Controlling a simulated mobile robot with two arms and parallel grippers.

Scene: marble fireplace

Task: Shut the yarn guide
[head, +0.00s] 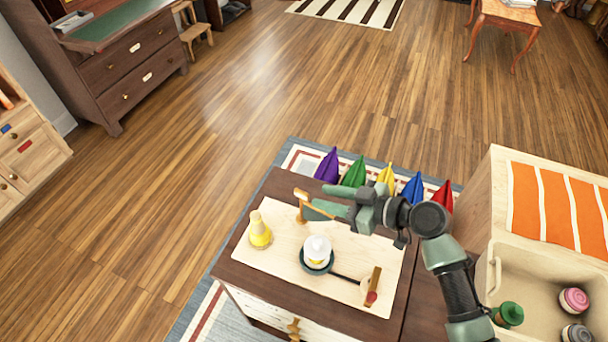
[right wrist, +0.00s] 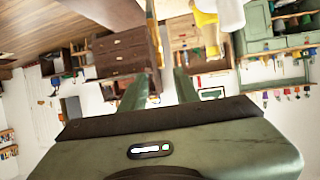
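A light wooden board (head: 275,262) lies on a small dark cabinet. A wooden post with a short arm (head: 301,196), which may be the yarn guide, stands at the board's far edge. My right gripper (head: 324,201) is just right of it, fingers pointing left towards it. In the right wrist view its two fingers (right wrist: 156,90) are apart with nothing clearly held between them. Whether the fingers touch the post cannot be told. A second wooden piece with a red end (head: 373,287) stands at the board's right. My left gripper is not in view.
A yellow cone (head: 260,232) and a white spool (head: 317,248) on a dark dish stand on the board. Several coloured pointed cones (head: 354,172) line up behind the cabinet. An open cream bin (head: 535,283) is at right. The wooden floor at left is clear.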

